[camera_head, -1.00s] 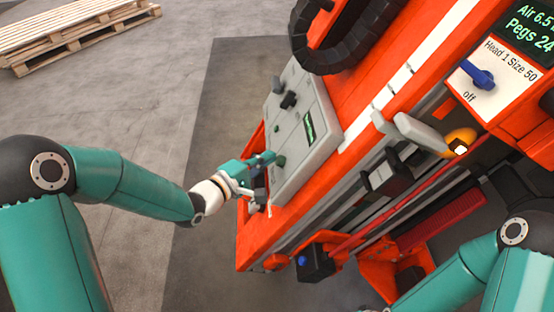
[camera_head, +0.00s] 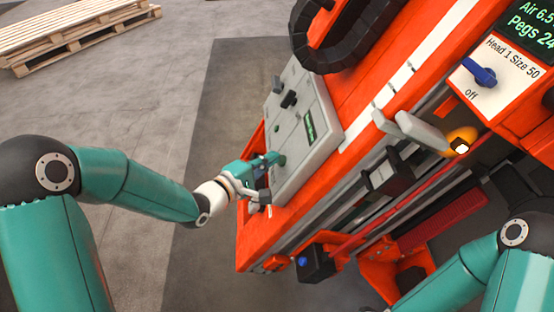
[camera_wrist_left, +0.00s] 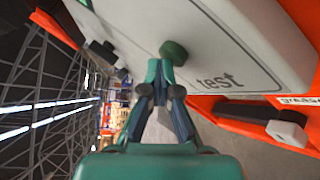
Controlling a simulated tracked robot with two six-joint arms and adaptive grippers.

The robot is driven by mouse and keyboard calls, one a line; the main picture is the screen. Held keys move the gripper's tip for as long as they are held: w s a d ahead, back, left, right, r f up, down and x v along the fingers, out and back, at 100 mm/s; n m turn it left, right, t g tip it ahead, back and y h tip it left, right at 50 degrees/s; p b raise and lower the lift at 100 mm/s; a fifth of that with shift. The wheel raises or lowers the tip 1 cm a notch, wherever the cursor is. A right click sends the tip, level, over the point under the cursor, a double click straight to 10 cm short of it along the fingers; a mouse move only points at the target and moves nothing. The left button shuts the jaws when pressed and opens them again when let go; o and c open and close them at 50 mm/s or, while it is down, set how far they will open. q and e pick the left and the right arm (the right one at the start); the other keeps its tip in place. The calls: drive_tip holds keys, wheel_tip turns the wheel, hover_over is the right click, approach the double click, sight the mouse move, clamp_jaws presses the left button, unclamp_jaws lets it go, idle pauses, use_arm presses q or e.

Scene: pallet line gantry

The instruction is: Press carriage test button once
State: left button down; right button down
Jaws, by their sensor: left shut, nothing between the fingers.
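The carriage test button is a round dark green button on the light grey control panel (camera_head: 300,140). In the left wrist view the button (camera_wrist_left: 173,52) stands beside the printed word "test". My left gripper (camera_head: 275,160) is shut and empty, at the panel's lower left part. In the left wrist view its closed fingertips (camera_wrist_left: 160,68) are right at the button and overlap its lower edge; whether they touch it I cannot tell. My right arm enters at the lower right, but its gripper is out of view.
The panel also carries dark knobs (camera_head: 289,99) and a small green display (camera_head: 309,127). The orange gantry frame (camera_head: 258,238) surrounds it. A blue selector knob (camera_head: 479,73) and an amber lamp (camera_head: 461,141) sit at right. A wooden pallet (camera_head: 70,30) lies on open floor.

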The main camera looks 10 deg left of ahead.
idle(0.3)
use_arm(q)
drive_tip(key=shift+s+a+r+p, duration=0.25)
drive_tip(key=shift+a+r+p, duration=0.2)
drive_tip(key=shift+a, duration=0.3)
drive_tip(key=shift+a, duration=0.1)
drive_tip(key=a+p, duration=0.1)
drive_tip(key=a+r+p, duration=0.1)
drive_tip(key=s+a+r+p, duration=0.1)
drive_tip(key=a, duration=0.1)
drive_tip(key=shift+s+r, duration=0.1)
drive_tip(key=shift+r, duration=0.05)
drive_tip(key=shift+a, duration=0.1)
idle(0.8)
